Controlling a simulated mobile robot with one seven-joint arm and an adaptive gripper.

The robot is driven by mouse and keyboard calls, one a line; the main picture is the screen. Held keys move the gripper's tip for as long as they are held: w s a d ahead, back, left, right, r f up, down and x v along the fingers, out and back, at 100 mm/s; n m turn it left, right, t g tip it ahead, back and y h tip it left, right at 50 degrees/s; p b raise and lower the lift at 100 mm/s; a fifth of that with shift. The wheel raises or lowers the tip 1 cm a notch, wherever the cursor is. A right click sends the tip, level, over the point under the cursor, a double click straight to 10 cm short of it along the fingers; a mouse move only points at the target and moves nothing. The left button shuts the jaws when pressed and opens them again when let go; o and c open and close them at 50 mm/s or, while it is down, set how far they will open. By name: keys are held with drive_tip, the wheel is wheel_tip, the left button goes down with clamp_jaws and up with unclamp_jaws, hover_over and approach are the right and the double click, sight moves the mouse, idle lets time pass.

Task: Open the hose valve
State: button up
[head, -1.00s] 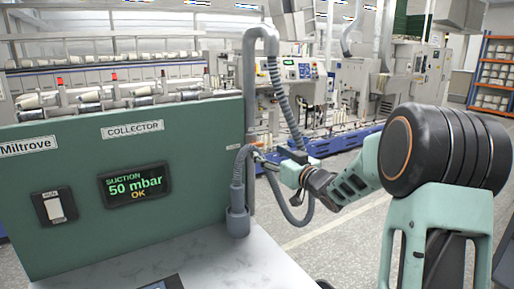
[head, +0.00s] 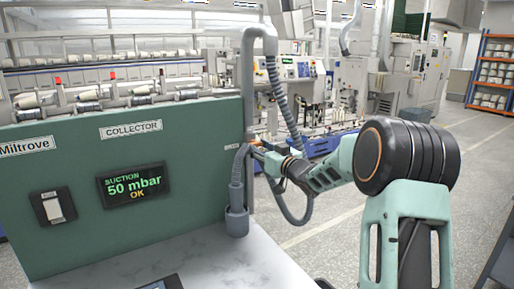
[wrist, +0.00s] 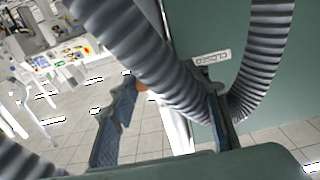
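My gripper (head: 257,149) is at the right edge of the green collector panel, beside the grey hoses. In the wrist view, my gripper (wrist: 166,105) has its two blue-padded fingers well apart. A ribbed grey hose (wrist: 150,50) crosses the view in front of the gap, close to the right finger. A small orange piece (wrist: 142,87) shows between the fingers, partly behind the hose; I cannot tell whether it belongs to the valve. An upside-down label (wrist: 213,57) on the panel seems to read CLOSED. The valve itself is mostly hidden by my gripper and the hoses.
The green collector panel (head: 75,165) carries a screen (head: 134,185) reading SUCTION 50 mbar OK and a white switch (head: 53,207). A grey pipe (head: 247,85) rises at its right edge. A second hose loop (wrist: 262,60) is close on the right.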

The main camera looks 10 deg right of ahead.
drive_tip(key=c, duration=0.5)
drive_tip(key=shift+f+n+b, duration=0.1)
drive_tip(key=shift+n+b, duration=0.2)
drive_tip(key=shift+b, duration=0.1)
drive_tip(key=shift+n+b, duration=7.15)
drive_tip(key=shift+n, duration=1.55)
drive_tip(key=o, duration=1.2)
drive_tip(key=shift+c, duration=0.2)
